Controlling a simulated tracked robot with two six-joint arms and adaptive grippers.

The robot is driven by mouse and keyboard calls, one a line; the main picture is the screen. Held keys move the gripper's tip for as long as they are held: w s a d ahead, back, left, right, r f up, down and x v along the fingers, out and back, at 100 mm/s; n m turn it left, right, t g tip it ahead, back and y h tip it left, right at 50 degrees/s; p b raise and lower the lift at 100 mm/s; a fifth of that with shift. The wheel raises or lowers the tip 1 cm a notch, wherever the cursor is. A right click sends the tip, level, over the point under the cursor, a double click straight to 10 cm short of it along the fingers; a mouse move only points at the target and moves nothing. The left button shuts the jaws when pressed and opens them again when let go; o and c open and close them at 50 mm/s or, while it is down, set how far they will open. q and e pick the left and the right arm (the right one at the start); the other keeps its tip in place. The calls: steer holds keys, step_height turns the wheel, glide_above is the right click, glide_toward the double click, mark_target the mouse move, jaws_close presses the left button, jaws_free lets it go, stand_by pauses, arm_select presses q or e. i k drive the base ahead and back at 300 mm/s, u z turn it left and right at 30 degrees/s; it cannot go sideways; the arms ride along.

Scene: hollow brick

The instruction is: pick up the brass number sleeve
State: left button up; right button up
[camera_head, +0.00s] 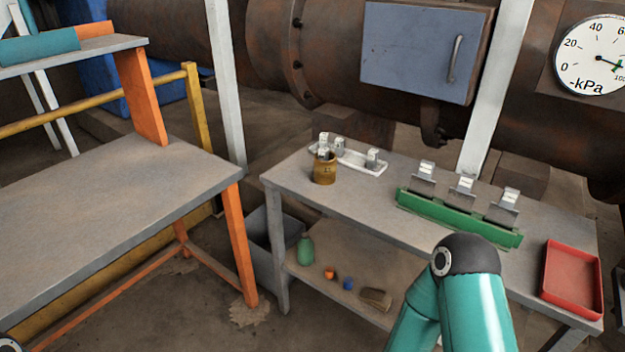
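The brass number sleeve (325,170) is a short, upright, brownish-gold cylinder with a small dark mark on its front. It is at the left part of the grey table, near the front edge of a white tray. A small pale-topped block shows at its top rim; I cannot tell whether it is inside the sleeve or behind it. Neither of my grippers is in view. Only a teal link and dark joint of my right arm show at the bottom right, apart from the sleeve in the picture.
The white tray (372,166) holds several small pale-topped blocks. A green rack (455,217) with three metal holders and a red tray (572,282) stand to the right. A green bottle (305,249) is on the lower shelf. A grey bench (100,225) is at left. Tabletop before the sleeve is clear.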

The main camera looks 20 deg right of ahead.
mark_target(326, 172)
steer(key=z, duration=0.2)
steer(key=i, duration=0.9)
steer(key=u, duration=0.1)
